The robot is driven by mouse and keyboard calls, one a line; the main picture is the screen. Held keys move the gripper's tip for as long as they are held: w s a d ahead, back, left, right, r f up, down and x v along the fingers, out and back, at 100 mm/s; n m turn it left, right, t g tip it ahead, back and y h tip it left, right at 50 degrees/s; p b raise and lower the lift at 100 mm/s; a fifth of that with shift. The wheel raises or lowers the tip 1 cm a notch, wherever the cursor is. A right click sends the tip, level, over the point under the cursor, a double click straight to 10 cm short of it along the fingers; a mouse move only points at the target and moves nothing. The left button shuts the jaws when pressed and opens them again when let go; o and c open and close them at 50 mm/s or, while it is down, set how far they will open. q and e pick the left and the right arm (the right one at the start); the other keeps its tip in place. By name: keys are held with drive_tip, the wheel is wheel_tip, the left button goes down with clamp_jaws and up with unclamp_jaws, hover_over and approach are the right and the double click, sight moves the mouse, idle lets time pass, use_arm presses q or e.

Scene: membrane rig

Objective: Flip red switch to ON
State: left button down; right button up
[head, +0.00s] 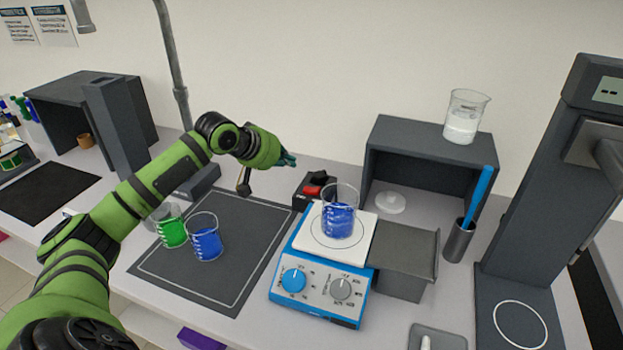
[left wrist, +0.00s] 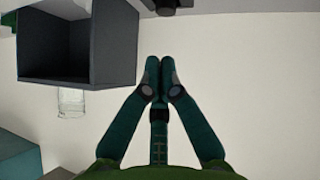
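The red switch (head: 312,190) sits on a small black box (head: 322,179) at the back of the bench, just behind the blue and white hotplate. My left gripper (head: 289,160) is above and slightly left of the switch, apart from it in the picture. In the left wrist view its two teal fingers (left wrist: 159,72) are together with nothing seen between them. The switch is not clearly seen in the left wrist view. My right gripper is in neither view.
The hotplate (head: 315,283) carries a beaker of blue liquid (head: 339,215). Beakers of green (head: 172,230) and blue (head: 206,242) liquid stand on the dark mat (head: 228,288). A grey open box (head: 400,135) with a beaker (head: 464,118) on top stands right. A metal pole (head: 175,60) rises behind my left arm.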

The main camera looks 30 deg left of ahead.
use_arm(q)
drive_tip(key=p, duration=0.2)
hover_over(313, 191)
drive_tip(key=a, duration=0.2)
wheel_tip(313, 191, down, 5)
drive_tip(key=shift+s+d+f, duration=0.1)
drive_tip(key=shift+d, duration=0.05)
drive_tip(key=shift+d+f+p, duration=0.25)
drive_tip(key=shift+f+p, duration=0.05)
drive_tip(key=shift+f, duration=0.3)
drive_tip(key=shift+d+f+p, duration=0.2)
drive_tip(key=shift+f+p, duration=0.1)
drive_tip(key=shift+f, duration=0.3)
drive_tip(key=shift+d+f, duration=0.25)
drive_tip(key=shift+f, duration=0.4)
drive_tip(key=shift+d, duration=0.1)
